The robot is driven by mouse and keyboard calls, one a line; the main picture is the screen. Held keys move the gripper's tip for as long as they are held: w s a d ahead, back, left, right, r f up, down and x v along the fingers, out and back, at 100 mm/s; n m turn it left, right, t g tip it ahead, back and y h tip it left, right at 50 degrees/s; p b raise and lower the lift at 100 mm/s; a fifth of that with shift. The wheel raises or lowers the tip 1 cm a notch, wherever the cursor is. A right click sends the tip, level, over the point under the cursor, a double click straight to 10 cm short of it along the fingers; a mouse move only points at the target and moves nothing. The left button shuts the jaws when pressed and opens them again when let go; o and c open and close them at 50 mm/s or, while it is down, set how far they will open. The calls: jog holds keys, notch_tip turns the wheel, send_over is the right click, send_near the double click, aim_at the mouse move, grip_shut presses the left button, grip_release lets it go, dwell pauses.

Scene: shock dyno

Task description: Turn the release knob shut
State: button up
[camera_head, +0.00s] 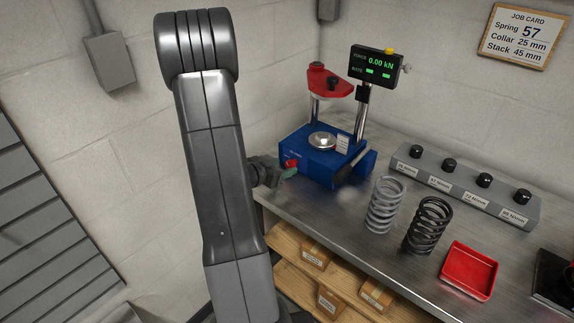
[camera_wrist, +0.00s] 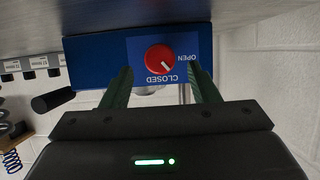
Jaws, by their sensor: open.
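The red release knob (camera_wrist: 159,59) sits on the blue front panel of the press (camera_wrist: 95,62). In the wrist view, which looks upside down, its white mark points down and right, between the words CLOSED and OPEN. My gripper (camera_wrist: 161,70) is open, with one green finger on either side of the knob in the picture. I cannot tell whether the fingertips reach around it; no touch shows. In the head view the knob (camera_head: 291,163) shows at the left of the blue press base (camera_head: 322,165), with my gripper (camera_head: 287,174) close by, partly hidden by my arm.
A grey spring (camera_head: 384,205) and a black spring (camera_head: 428,225) stand on the metal bench, with a red tray (camera_head: 469,270) to their right. A grey knob rack (camera_head: 465,187) lies along the wall. The display (camera_head: 376,68) reads 0.00 kN.

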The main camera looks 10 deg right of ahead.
aim_at(289, 165)
jog(key=shift+x, duration=1.65)
jog(key=c, duration=1)
jog(key=shift+o, duration=0.3)
